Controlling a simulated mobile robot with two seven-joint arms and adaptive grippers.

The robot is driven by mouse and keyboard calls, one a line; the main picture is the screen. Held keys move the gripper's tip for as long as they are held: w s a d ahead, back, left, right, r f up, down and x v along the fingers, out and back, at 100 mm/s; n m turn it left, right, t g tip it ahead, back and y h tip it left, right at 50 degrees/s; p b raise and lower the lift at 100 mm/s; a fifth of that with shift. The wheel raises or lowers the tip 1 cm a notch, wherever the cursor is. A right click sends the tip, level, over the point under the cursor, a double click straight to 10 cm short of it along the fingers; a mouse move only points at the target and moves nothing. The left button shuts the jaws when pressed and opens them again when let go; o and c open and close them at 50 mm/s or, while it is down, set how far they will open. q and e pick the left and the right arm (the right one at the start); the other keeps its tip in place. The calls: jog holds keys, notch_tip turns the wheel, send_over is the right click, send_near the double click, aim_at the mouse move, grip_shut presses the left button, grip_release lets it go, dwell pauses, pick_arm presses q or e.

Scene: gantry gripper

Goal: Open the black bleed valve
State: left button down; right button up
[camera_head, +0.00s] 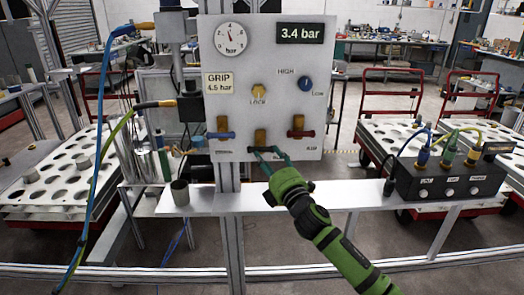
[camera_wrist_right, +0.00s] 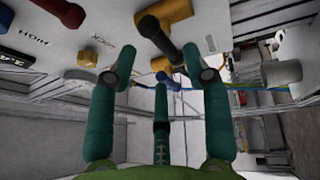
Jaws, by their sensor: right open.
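The black bleed valve has a black handle on a brass-coloured body (camera_head: 260,137) at the bottom middle of the white panel. In the right wrist view its black handle (camera_wrist_right: 163,42) lies between my teal fingertips, with gaps visible on both sides. My right gripper (camera_head: 268,155) is open, just in front of and below this valve, and partly hides its handle in the head view. In the wrist view, my right gripper (camera_wrist_right: 158,62) has its fingers spread. Whether a finger touches the handle, I cannot tell. My left gripper is not in view.
A blue-handled valve (camera_head: 221,134) is to the left and a red-handled valve (camera_head: 300,134) to the right. Above are a yellow lock knob (camera_head: 258,91), a blue knob (camera_head: 305,83), a gauge (camera_head: 231,38) and a display (camera_head: 306,33) reading 3.4 bar. A shelf (camera_head: 340,198) runs below.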

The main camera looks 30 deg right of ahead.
aim_at(262, 150)
jog(key=x, duration=0.2)
jog(key=shift+w+d, duration=0.15)
jog(key=shift+w, duration=0.25)
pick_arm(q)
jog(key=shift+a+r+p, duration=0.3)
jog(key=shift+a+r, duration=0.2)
pick_arm(e)
jog(key=shift+w, duration=0.7)
